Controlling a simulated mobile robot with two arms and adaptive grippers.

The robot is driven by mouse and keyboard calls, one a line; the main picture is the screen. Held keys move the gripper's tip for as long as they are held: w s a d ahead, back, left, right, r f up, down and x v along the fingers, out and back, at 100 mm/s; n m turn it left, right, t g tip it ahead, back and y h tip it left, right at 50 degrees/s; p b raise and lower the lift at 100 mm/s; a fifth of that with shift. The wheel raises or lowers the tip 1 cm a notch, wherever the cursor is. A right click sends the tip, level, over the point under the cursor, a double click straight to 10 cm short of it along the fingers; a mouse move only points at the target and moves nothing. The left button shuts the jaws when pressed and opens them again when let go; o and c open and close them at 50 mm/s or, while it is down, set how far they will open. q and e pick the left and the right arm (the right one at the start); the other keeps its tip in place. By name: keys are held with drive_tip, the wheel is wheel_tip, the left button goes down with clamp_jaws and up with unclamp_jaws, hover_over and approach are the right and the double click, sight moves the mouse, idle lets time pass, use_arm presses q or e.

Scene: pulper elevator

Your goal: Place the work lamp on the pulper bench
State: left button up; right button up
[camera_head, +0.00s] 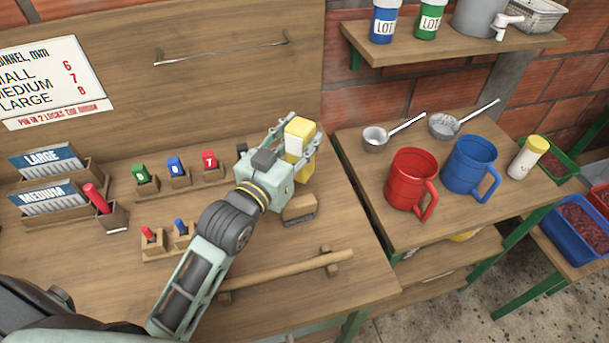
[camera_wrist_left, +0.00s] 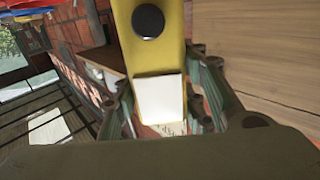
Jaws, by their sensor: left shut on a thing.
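The work lamp (camera_head: 301,131) is a yellow block with a white panel. My left gripper (camera_head: 291,148) is shut on it, above the right part of the left wooden bench (camera_head: 170,260). The lamp (camera_wrist_left: 158,55) fills the middle of the left wrist view, with a black round knob and a white panel. Fingers of the left gripper (camera_wrist_left: 160,105) lie on both sides of it. The lamp's underside is hidden, and I cannot tell its height above the bench. No label shows which bench is the pulper bench. My right gripper is not in view.
Small coloured blocks (camera_head: 177,170) stand in wooden holders on the left bench. A wooden bar (camera_head: 290,275) runs near its front edge. The right-hand table (camera_head: 375,150) carries a red mug (camera_head: 411,178), a blue mug (camera_head: 469,165), two ladles and a white jar (camera_head: 527,158).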

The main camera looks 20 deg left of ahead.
sight(295, 159)
use_arm(q)
wheel_tip(295, 159, down, 4)
drive_tip(key=shift+r, duration=0.1)
wheel_tip(295, 159, down, 4)
drive_tip(key=shift+r, duration=0.1)
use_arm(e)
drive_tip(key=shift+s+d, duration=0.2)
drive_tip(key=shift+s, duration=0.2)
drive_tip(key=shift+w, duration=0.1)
use_arm(q)
drive_tip(key=o, duration=1.3)
drive_tip(key=shift+o, duration=0.2)
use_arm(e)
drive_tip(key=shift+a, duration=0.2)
